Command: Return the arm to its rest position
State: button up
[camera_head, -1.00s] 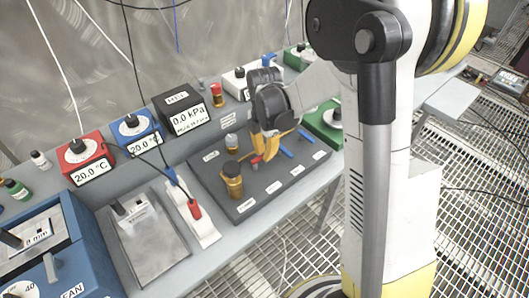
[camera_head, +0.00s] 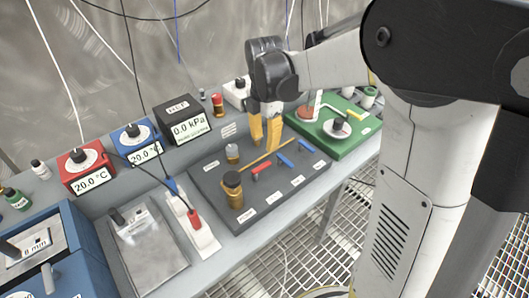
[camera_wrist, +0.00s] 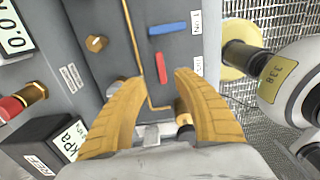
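My gripper (camera_head: 264,134) has two yellow fingers and hangs over the back of the dark grey board (camera_head: 215,185). In the wrist view, my gripper (camera_wrist: 159,80) has its fingertips apart, with nothing held between them. Below it a thin brass rod (camera_head: 262,157) lies on the board, beside a red handle (camera_head: 262,171) and two blue handles (camera_head: 284,160). The red handle (camera_wrist: 162,68) and a blue handle (camera_wrist: 169,28) also show in the wrist view. My upper arm fills the right side of the head view.
A brass-coloured cylinder (camera_head: 233,191) stands on the board's front left. A green panel (camera_head: 340,142) with a round dial is to the right. Red (camera_head: 87,170), blue (camera_head: 136,141) and black (camera_head: 182,119) meter boxes line the back. A blue-sided unit (camera_head: 50,255) is at the front left.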

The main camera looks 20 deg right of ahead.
jog(key=shift+r, duration=1)
